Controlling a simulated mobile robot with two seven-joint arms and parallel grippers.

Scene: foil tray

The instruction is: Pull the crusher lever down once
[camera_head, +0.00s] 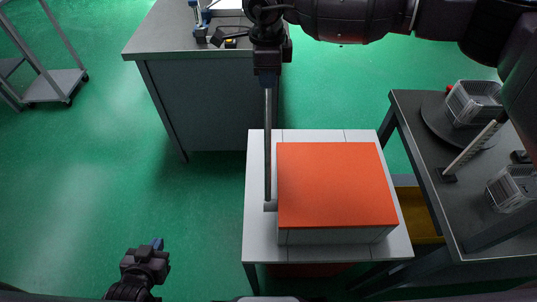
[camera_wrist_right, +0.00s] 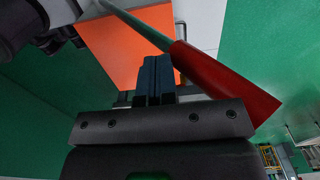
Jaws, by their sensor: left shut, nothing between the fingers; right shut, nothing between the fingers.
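The crusher (camera_head: 335,185) is a box with a flat orange top and light sides on a white table. Its grey lever rod (camera_head: 268,150) rises from the box's left side toward my right gripper (camera_head: 268,77). In the right wrist view, the lever ends in a red handle (camera_wrist_right: 222,85). The shut, empty fingers of my right gripper (camera_wrist_right: 155,78) are close beside that handle, not around it; I cannot tell whether they touch. In the head view the handle is hidden by my gripper. My left gripper (camera_head: 152,250) is shut and empty at lower left, away from the crusher.
The white table (camera_head: 257,230) bears the crusher. A dark bench (camera_head: 425,185) at right holds clear baskets (camera_head: 475,100) and a post. A yellow bin (camera_head: 420,215) sits between them. A grey cabinet (camera_head: 180,40) stands behind, a trolley (camera_head: 55,85) at upper left. Green floor is free at left.

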